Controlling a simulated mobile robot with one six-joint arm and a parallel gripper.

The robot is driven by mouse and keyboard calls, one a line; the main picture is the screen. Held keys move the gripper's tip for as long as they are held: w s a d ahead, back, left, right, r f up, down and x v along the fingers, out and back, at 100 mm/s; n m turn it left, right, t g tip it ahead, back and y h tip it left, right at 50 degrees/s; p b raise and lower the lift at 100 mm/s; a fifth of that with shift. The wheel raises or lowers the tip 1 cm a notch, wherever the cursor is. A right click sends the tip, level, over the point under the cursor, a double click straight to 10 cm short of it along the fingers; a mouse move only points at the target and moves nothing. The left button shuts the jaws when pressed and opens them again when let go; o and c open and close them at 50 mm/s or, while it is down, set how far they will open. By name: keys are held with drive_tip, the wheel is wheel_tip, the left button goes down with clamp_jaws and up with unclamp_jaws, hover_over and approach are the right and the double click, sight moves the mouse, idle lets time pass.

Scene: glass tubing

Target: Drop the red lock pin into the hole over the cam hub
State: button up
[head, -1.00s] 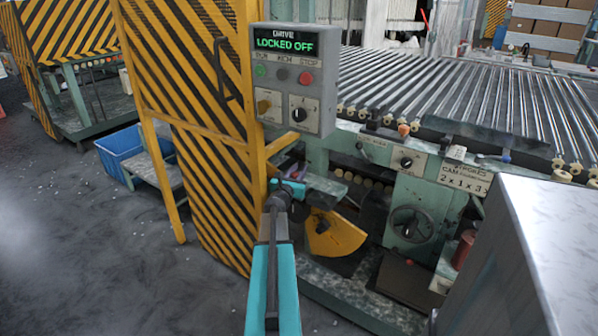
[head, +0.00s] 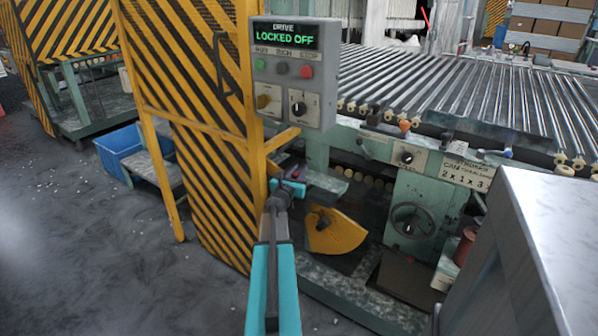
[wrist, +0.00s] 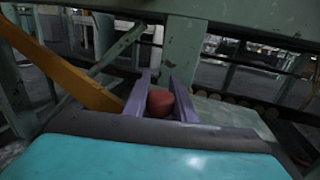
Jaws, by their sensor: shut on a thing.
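My gripper (head: 289,176) is at the open front of the green machine, above and to the left of the yellow cam plate (head: 340,234). In the wrist view its two purple fingers (wrist: 162,84) are closed on the rounded red end of the lock pin (wrist: 160,103). The rest of the pin is hidden by the fingers and wrist. The dark cam hub (head: 320,222) shows at the cam plate's upper left, partly beside my arm. I cannot make out the hole over the hub in either view.
A yellow-black striped guard (head: 195,130) stands left of my arm, with a control box (head: 293,75) reading LOCKED OFF above. A green machine post (wrist: 180,52) and a yellow bar (wrist: 65,72) are close to the fingers. A grey cabinet (head: 535,250) stands at right.

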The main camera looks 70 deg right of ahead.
drive_tip(key=shift+f, duration=0.15)
drive_tip(key=o, duration=1.1)
drive_tip(key=shift+o, duration=0.2)
drive_tip(key=shift+a, duration=0.15)
drive_tip(key=a, duration=1.3)
drive_tip(key=shift+a, duration=0.25)
drive_tip(key=shift+s, duration=0.1)
drive_tip(key=shift+s, duration=0.1)
